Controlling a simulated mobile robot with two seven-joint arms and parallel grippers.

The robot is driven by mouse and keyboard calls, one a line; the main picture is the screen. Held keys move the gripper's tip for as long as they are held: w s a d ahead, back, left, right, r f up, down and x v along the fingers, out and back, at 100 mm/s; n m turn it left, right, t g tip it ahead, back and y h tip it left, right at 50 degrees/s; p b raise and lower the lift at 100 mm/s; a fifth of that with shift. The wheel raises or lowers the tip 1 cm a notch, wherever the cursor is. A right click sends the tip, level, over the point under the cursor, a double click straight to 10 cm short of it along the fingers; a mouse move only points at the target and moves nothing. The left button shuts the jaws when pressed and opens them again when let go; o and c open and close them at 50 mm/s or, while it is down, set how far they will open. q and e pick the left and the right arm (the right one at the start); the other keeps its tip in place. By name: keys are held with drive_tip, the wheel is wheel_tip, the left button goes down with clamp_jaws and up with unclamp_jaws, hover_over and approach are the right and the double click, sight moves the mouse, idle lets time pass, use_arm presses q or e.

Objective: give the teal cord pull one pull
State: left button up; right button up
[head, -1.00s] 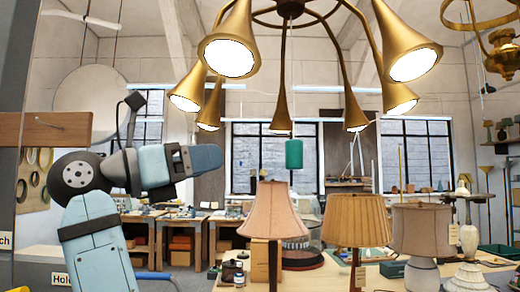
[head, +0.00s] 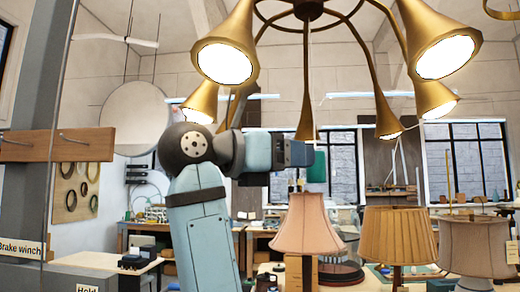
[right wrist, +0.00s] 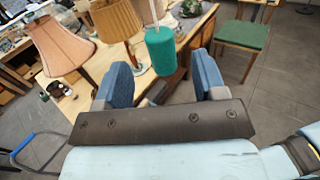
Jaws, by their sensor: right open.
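The teal cord pull (head: 317,167) is a small cylinder hanging on a thin cord below the brass chandelier (head: 316,8), just right of my right gripper (head: 303,154) in the head view. The gripper's blue end partly overlaps the pull's left side there. In the right wrist view, the teal cord pull (right wrist: 161,51) hangs upright beyond and between the two blue fingers of my right gripper (right wrist: 162,72). The fingers are spread wide and hold nothing. A visible gap separates them from the pull. My left gripper is in neither current view.
A pink lampshade (head: 303,224), a pleated tan shade (head: 399,236) and a grey-beige shade (head: 478,244) stand below and to the right. A wooden rail (head: 57,146) is at the left. A green-seated chair (right wrist: 243,34) shows in the wrist view.

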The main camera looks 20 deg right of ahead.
drive_tip(key=d, duration=0.3)
drive_tip(key=d+p, duration=0.1)
drive_tip(key=d, duration=0.1)
drive_tip(key=shift+w+d, duration=0.25)
drive_tip(key=shift+d, duration=0.05)
drive_tip(key=shift+c, duration=0.4)
